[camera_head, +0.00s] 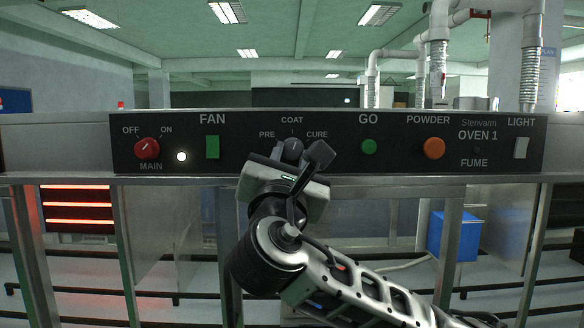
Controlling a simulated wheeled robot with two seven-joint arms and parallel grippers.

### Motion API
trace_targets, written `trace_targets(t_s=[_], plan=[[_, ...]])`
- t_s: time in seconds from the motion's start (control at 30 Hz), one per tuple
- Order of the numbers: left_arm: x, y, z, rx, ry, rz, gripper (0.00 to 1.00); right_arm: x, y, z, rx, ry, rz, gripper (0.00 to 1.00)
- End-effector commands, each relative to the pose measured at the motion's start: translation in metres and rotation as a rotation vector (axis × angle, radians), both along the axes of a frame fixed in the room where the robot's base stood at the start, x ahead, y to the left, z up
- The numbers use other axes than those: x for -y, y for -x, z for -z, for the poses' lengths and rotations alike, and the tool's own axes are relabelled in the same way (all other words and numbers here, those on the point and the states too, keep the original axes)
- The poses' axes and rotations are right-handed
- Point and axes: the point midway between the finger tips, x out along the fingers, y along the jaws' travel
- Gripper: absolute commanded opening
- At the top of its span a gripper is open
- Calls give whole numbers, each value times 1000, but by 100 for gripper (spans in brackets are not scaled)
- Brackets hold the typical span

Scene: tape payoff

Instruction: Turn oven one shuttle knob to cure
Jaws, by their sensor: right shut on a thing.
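The shuttle knob (292,147) is a dark grey knob on the black Oven 1 panel (330,128), below the label COAT and between the labels PRE and CURE. My right gripper (297,154) reaches up from below and is shut on the knob, with a dark finger on each side. The fingers cover the knob's lower part and sides. The knob seems to point up towards COAT, but its exact angle is hard to tell. My left gripper is not in view.
Left on the panel are the red MAIN knob (147,149), a lit white lamp (181,157) and the green FAN switch (212,147). Right are the green GO button (369,146), orange POWDER button (434,148) and white LIGHT switch (520,148). A blue box (455,236) is behind, below the panel.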

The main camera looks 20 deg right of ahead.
Motion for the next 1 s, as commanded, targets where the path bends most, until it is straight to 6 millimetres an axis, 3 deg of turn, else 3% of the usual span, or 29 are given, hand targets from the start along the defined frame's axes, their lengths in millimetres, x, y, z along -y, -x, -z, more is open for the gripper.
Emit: trace_targets(t_s=[0.6,1.0], plan=[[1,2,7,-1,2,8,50,-5,-1,-3,149,-526,0,4],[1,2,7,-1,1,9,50,-6,-1,-5,198,-684,1,4]])
